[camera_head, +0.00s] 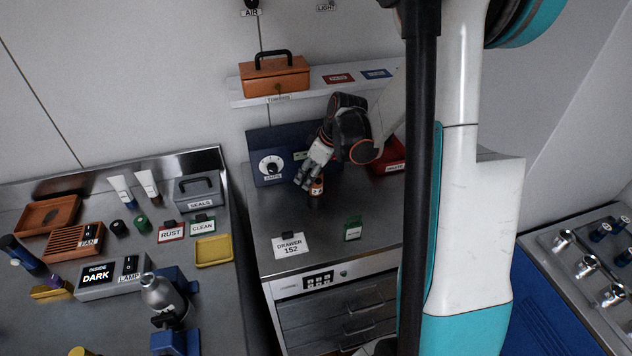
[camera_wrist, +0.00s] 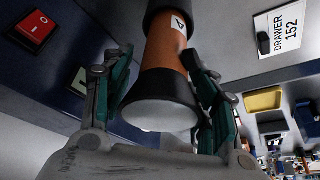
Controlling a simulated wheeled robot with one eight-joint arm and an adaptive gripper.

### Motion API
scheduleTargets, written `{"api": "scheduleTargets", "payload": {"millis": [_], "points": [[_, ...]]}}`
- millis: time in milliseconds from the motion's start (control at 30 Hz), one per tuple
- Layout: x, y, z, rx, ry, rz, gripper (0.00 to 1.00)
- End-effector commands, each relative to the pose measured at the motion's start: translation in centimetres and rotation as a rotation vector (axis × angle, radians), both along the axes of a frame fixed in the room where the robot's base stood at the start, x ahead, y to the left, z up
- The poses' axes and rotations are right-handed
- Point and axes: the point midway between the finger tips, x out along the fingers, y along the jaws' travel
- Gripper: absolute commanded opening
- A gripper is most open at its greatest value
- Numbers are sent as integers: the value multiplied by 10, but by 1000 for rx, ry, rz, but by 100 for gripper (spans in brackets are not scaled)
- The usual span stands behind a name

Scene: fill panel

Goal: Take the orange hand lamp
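The orange hand lamp (camera_head: 317,186) with black end parts and a white label stands on the grey drawer cabinet top, in front of the blue panel box. In the wrist view the lamp (camera_wrist: 166,55) lies between my two fingers, its black-rimmed pale lens toward the camera. My gripper (camera_head: 308,180) reaches down to the lamp from behind and above. In the wrist view my gripper (camera_wrist: 160,62) is open around the lamp. A gap shows at the left finger; the right finger is close to the lamp, and contact there cannot be told.
The blue box (camera_head: 263,145) with a dial stands just behind the lamp. A drawer 152 card (camera_head: 291,246) and a green tag (camera_head: 353,229) are in front. A shelf with an orange toolbox (camera_head: 274,77) is above. The left bench (camera_head: 225,285) is crowded. Bare cabinet top surrounds the lamp's front.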

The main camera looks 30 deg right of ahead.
Motion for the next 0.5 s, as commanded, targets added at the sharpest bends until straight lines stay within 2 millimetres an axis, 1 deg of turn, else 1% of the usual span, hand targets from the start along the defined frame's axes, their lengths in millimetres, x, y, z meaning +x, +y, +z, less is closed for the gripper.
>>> {"api": "scheduleTargets", "payload": {"millis": [33, 67, 100, 167, 500], "points": [[0, 0, 0, 0, 0, 0, 34], [0, 0, 0, 0, 0, 0, 28], [0, 0, 0, 0, 0, 0, 18], [0, 0, 0, 0, 0, 0, 5], [0, 0, 1, 0, -1, 0, 5]]}}
